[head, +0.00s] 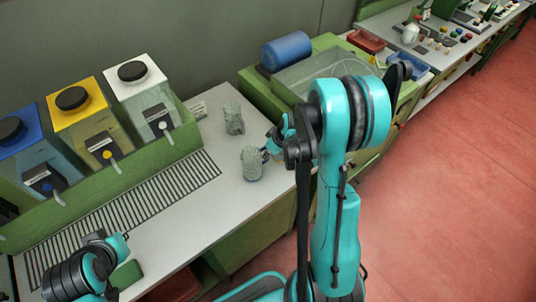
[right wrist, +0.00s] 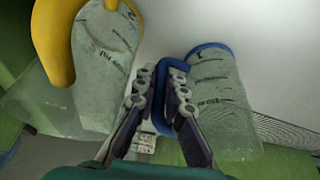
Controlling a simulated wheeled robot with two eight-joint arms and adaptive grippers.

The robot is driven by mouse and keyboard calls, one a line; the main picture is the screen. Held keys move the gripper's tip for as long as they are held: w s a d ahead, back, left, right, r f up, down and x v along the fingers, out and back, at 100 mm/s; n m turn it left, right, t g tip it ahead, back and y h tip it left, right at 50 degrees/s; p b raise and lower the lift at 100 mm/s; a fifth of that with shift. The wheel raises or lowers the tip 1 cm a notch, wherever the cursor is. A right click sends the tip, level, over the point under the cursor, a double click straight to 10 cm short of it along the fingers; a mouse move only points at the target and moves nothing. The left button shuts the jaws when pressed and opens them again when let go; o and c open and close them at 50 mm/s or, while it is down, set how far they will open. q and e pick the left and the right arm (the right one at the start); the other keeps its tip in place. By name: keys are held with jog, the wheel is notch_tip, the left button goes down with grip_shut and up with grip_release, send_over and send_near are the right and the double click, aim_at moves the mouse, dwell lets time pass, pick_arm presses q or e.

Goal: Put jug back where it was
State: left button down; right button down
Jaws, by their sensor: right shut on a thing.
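A clear grey-green jug with a blue rim and blue handle (right wrist: 222,95) is in the right wrist view. In the head view it appears to be the nearer jug (head: 252,165) at the counter's right part. My right gripper (head: 270,147) is shut on its blue handle, between the fingertips (right wrist: 160,92). I cannot tell whether its base touches the counter. A second jug (head: 233,119) stands upright behind it. A jug with a yellow handle (right wrist: 105,60) shows at the left of the wrist view. My left gripper (head: 122,240) is at lower left; its fingers are unclear.
Three dispensers with blue (head: 22,145), yellow (head: 85,115) and white (head: 140,85) tops stand in a green rack along the wall. A slatted drain (head: 130,210) runs before them. A green-framed basin (head: 325,72) and a blue roll (head: 286,50) lie beyond the jugs.

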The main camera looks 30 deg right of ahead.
jog(key=shift+s, duration=0.1)
jog(key=c, duration=1.9)
grip_release()
jog(key=shift+f, duration=0.1)
